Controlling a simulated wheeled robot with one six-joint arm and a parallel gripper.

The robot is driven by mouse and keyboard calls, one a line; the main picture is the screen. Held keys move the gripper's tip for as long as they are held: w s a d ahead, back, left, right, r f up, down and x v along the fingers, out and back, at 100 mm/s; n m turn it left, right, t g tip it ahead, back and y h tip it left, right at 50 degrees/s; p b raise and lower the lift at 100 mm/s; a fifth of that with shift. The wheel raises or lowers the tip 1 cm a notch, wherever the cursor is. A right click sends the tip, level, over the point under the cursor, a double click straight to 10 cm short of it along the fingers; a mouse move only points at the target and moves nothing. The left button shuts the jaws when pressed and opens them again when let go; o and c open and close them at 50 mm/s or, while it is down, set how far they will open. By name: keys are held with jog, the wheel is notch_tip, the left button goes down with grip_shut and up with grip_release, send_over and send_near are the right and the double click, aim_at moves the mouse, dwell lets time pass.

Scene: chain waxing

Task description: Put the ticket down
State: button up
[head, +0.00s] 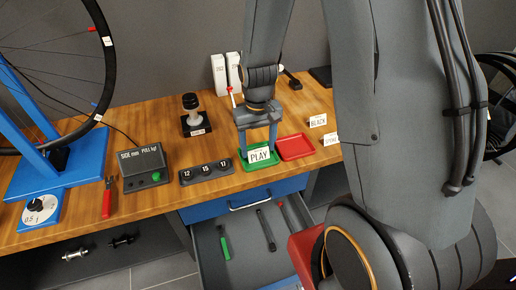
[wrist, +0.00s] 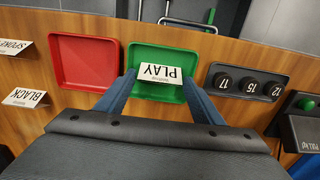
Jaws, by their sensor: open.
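The ticket, a white card reading "PLAY" (head: 259,155), stands in the green tray (head: 245,165) on the workbench. In the wrist view the PLAY ticket (wrist: 161,73) lies between my finger tips, over the green tray (wrist: 150,92). My gripper (head: 259,143) is open, with its two blue fingers on either side of the ticket. In the wrist view the fingers of my gripper (wrist: 163,88) are spread apart, with space at the ticket's sides. Whether the ticket touches a finger is hard to tell.
A red tray (head: 295,147) sits right of the green one. Cards "BLACK" (head: 318,121) and "SPOKE" (wrist: 13,46) stand beyond it. An open drawer (head: 245,240) is below the bench.

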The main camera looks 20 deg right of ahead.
aim_at(258, 149)
notch_tip(258, 149, up, 11)
jog(key=p, duration=0.1)
jog(key=s+a+r, duration=0.1)
jog(key=s+r, duration=0.3)
jog(key=s, duration=0.4)
jog(key=s+a+r, duration=0.2)
jog(key=s+r, duration=0.3)
jog(key=s, duration=0.3)
jog(key=shift+s+a+n, duration=0.15)
jog(key=shift+a+n, duration=0.05)
jog(key=shift+n, duration=0.1)
jog(key=shift+r, duration=0.15)
jog(key=s+d+r+p, duration=0.1)
jog(key=d+r+p, duration=0.2)
jog(key=p, duration=0.9)
notch_tip(258, 149, up, 3)
jog(key=shift+r, duration=0.1)
jog(key=shift+d, duration=0.1)
